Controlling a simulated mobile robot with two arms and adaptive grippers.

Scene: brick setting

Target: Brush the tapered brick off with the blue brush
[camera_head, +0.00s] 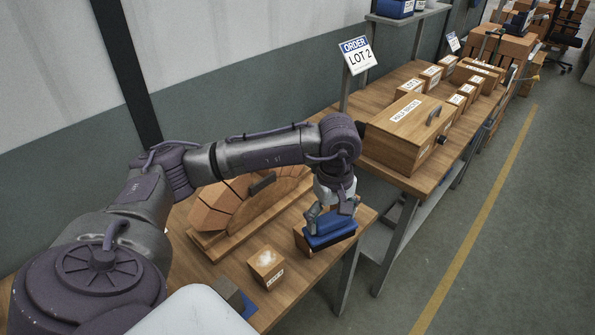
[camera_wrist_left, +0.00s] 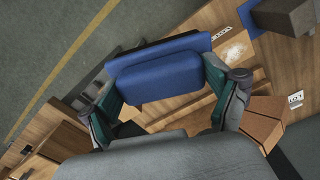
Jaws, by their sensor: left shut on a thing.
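My left gripper (camera_head: 331,210) is shut on the blue brush (camera_head: 331,236), near the right end of the workbench. The brush also shows between the two fingers in the left wrist view (camera_wrist_left: 160,76). It is held over or at a small wooden box (camera_head: 301,241); I cannot tell whether they touch. A light brown block with a whitish patch on top (camera_head: 267,267) stands on the bench, left of and nearer than the brush. It looks like the tapered brick, though its taper is hard to see. It also shows in the left wrist view (camera_wrist_left: 236,50). My right gripper is not seen.
Tapered bricks (camera_head: 213,207) stand in an arch on a wooden form behind the block. A grey block (camera_head: 229,291) sits near the front. A wooden chest (camera_head: 408,137) and several small boxes stand on the farther bench. An order sign (camera_head: 358,54) stands behind.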

